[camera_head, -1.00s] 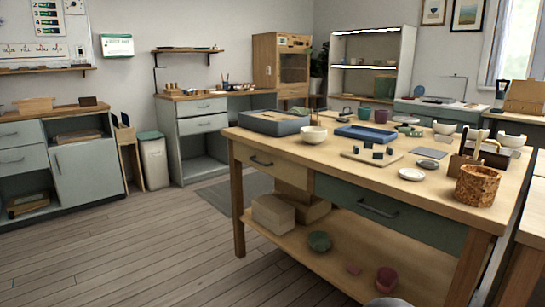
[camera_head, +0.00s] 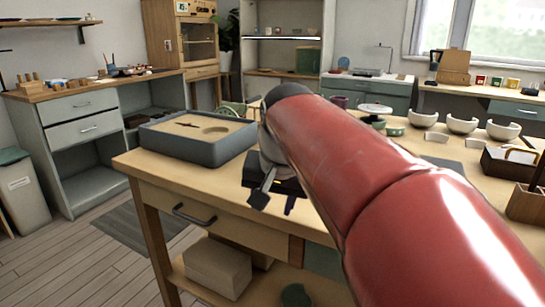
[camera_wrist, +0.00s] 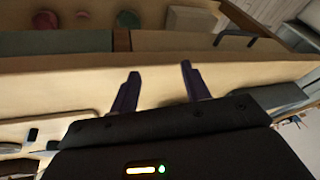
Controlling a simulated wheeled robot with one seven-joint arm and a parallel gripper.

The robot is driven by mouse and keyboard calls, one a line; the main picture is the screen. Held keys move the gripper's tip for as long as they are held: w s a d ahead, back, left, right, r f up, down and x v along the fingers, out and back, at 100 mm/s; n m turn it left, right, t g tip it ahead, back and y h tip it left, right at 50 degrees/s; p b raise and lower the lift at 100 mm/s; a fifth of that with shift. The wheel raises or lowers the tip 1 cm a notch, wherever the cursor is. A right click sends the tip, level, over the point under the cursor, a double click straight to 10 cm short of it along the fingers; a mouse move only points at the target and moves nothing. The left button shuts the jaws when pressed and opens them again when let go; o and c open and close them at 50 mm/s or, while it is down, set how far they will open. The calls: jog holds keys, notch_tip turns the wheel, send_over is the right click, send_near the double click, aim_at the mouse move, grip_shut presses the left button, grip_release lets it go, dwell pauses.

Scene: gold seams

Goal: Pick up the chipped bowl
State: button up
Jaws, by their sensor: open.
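Three white bowls stand at the back right of the workbench in the head view: a left one (camera_head: 423,118), a middle one (camera_head: 461,123) and a right one (camera_head: 503,131). The middle and right ones seem to have uneven rims, but I cannot tell which bowl is the chipped one. A white bowl seen earlier beside the sand tray is now hidden, apparently behind my red arm. My gripper (camera_head: 273,203) is open and points down near the bench's front edge, right of the tray. Its two fingers also show empty in the wrist view (camera_wrist: 160,72), with no white bowl between them.
The grey sand tray (camera_head: 200,145) stands on the bench's left corner. The wooden workbench (camera_head: 150,165) has a drawer handle (camera_head: 192,216) below its front edge. A box (camera_head: 216,268) lies on the lower shelf. A wooden caddy (camera_head: 527,202) stands at the right.

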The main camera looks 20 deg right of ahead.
jog(key=w+d+r+m, duration=0.1)
jog(key=w+d, duration=0.1)
jog(key=w+d+r+m, duration=0.1)
jog(key=w+r, duration=0.1)
jog(key=w+d+r+m, duration=0.1)
jog(key=w+d, duration=0.1)
jog(key=shift+w+d+r+g, duration=0.3)
jog(key=shift+w+d+r, duration=0.05)
jog(key=shift+w+r, duration=0.05)
jog(key=w+d+r+m, duration=0.2)
jog(key=w+d+m, duration=0.15)
jog(key=d, duration=0.25)
jog(key=x, duration=0.7)
jog(key=shift+w+a+f+b, duration=0.1)
jog(key=shift+w+f+b, duration=0.15)
jog(key=shift+b, duration=0.05)
jog(key=shift+c, duration=0.4)
jog(key=c, duration=0.9)
jog(key=shift+r, duration=0.2)
jog(key=shift+c, duration=0.2)
